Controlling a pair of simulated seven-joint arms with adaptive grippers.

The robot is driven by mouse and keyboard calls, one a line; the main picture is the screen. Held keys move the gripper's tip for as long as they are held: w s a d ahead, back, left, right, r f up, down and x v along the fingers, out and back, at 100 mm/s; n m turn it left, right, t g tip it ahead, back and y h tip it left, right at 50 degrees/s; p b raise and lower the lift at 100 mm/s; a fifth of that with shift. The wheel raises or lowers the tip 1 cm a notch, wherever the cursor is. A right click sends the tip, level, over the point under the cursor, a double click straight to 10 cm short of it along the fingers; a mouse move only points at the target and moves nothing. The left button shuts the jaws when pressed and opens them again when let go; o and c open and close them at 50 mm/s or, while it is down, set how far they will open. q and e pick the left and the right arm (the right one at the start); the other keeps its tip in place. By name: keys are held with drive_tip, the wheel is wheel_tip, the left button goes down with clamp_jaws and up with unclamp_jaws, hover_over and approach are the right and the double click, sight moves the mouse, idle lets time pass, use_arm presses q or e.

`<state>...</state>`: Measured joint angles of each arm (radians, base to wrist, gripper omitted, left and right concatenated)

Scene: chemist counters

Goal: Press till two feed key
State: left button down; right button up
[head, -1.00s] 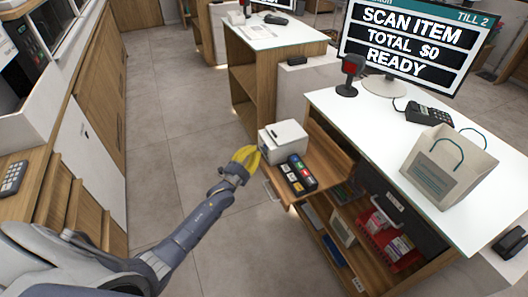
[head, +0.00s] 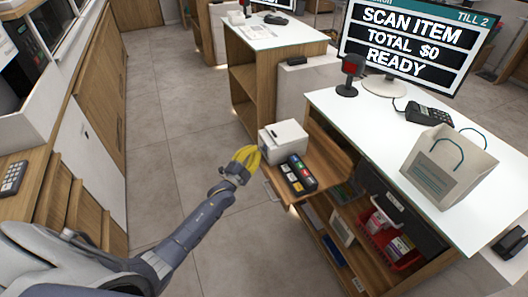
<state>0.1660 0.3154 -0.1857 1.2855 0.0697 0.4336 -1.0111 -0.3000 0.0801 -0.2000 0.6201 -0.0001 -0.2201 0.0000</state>
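The till two screen (head: 413,43) reads "SCAN ITEM, TOTAL $0, READY" with "TILL 2" in its corner. A white box-shaped printer (head: 284,141) stands on the pulled-out wooden shelf of that counter. A black key block (head: 297,175) with coloured keys lies in front of it on the shelf. I cannot make out a feed key or its label. My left gripper (head: 248,158), with yellow fingers, is just left of the printer and close to it. I cannot tell whether they touch. My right gripper is not in view.
The till counter (head: 375,130) carries a scanner (head: 349,75), a card terminal (head: 429,115) and a paper bag (head: 448,172). A red basket (head: 385,240) sits on the shelf below. The tiled floor (head: 175,120) at left is clear.

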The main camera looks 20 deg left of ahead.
use_arm(q)
drive_tip(key=shift+w+d, duration=0.45)
drive_tip(key=shift+w, duration=0.05)
idle(0.9)
drive_tip(key=shift+s+a, duration=0.1)
drive_tip(key=shift+s, duration=0.05)
drive_tip(key=shift+s+a, duration=0.45)
idle(0.6)
drive_tip(key=s+a, duration=0.3)
drive_tip(key=shift+s+a, duration=0.2)
drive_tip(key=shift+s, duration=0.1)
idle(0.9)
